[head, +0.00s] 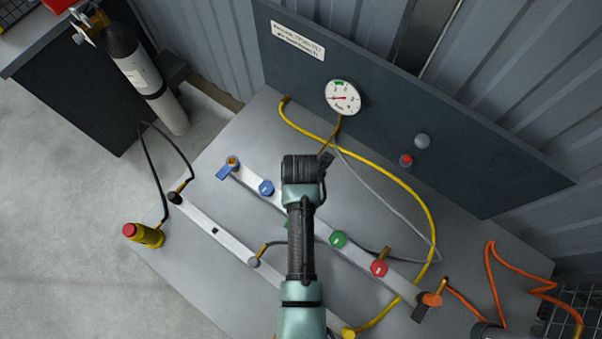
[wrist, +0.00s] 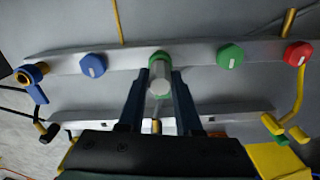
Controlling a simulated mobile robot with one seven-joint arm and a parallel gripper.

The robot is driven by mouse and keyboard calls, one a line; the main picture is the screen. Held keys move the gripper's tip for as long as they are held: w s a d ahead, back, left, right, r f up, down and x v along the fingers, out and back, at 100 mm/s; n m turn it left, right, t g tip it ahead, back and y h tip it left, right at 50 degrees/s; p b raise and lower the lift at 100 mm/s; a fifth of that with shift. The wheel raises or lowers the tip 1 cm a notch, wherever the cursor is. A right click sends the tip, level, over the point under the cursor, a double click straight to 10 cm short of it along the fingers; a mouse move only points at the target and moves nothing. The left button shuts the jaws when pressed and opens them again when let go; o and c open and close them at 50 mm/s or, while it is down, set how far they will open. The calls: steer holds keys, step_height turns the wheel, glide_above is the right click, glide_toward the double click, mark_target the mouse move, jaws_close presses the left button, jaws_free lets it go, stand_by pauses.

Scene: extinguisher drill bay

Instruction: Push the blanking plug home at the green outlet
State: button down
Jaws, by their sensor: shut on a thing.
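In the wrist view my gripper (wrist: 156,80) is shut on the blanking plug (wrist: 160,82), a pale grey cylinder between its two dark blue fingers. The plug lines up with the green outlet (wrist: 163,55), whose green rim shows just behind it on the light metal rail. The plug covers most of the outlet, and I cannot tell how deep it sits or whether it touches. A green hexagonal knob (wrist: 230,56) is on the rail to the right. In the head view my arm hides the plug, the outlet and the fingertips; the green knob (head: 338,239) shows beside the arm.
The rail also carries a blue knob (wrist: 92,65), a red knob (wrist: 297,53) and a blue end fitting (head: 232,163). A yellow hose (head: 408,196) loops across the bench. A gauge (head: 343,97) is on the back panel. An extinguisher (head: 145,80) stands at the upper left.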

steer(key=shift+s, duration=0.1)
steer(key=c, duration=0.5)
jaws_free()
